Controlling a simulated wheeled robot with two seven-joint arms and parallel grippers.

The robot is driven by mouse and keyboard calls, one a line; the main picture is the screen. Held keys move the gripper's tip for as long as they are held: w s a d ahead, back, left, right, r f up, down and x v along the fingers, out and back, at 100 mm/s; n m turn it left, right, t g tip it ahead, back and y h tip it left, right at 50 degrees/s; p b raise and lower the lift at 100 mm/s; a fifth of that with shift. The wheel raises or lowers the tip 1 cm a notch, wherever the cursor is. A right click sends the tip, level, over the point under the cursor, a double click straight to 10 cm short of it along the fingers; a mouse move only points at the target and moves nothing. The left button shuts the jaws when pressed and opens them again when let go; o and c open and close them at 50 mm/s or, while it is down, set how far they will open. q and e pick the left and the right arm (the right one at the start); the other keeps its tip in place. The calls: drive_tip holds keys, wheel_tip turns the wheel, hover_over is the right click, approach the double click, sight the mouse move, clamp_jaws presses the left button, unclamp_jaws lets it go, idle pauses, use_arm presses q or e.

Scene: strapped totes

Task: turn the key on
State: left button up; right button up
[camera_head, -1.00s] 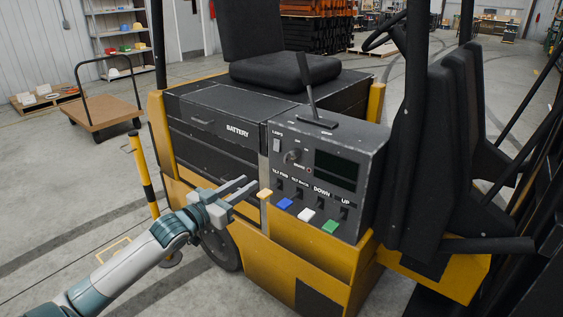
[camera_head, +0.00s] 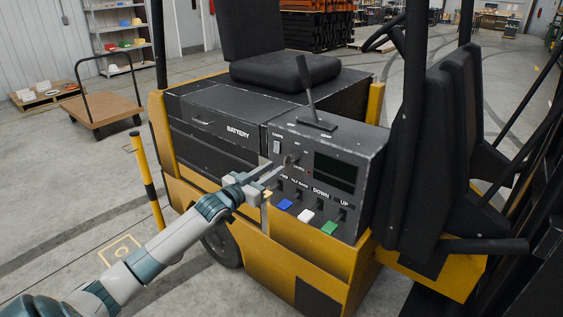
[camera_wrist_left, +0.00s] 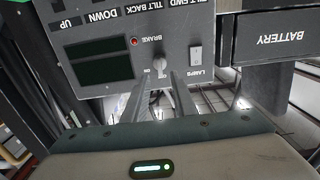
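The key switch (camera_head: 290,159) is a small grey knob on the forklift's dark control panel (camera_head: 345,150), left of the dark display. My left gripper (camera_head: 280,172) reaches up to the panel from the lower left, with its fingertips close to the key. In the left wrist view, where the panel appears upside down, the key (camera_wrist_left: 159,65) is just beyond the tips of my left gripper (camera_wrist_left: 163,79). A gap shows between the two fingers, and nothing is seen held. I cannot tell whether a fingertip touches the key. My right gripper is not in view.
A white lamps switch (camera_wrist_left: 195,56) is beside the key, with a red brake light (camera_wrist_left: 134,42) on its other side. Several levers with coloured tips, including a blue one (camera_head: 285,204), stick out below. The battery box (camera_head: 215,125) is left of the panel.

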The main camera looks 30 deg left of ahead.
sight(288, 160)
use_arm(q)
drive_tip(key=shift+w+d+p, duration=0.15)
drive_tip(key=shift+w+p, duration=0.15)
drive_tip(key=shift+w, duration=1)
drive_tip(key=shift+w+d+p, duration=0.1)
drive_tip(key=shift+w+p, duration=0.15)
drive_tip(key=shift+w, duration=1.05)
clamp_jaws()
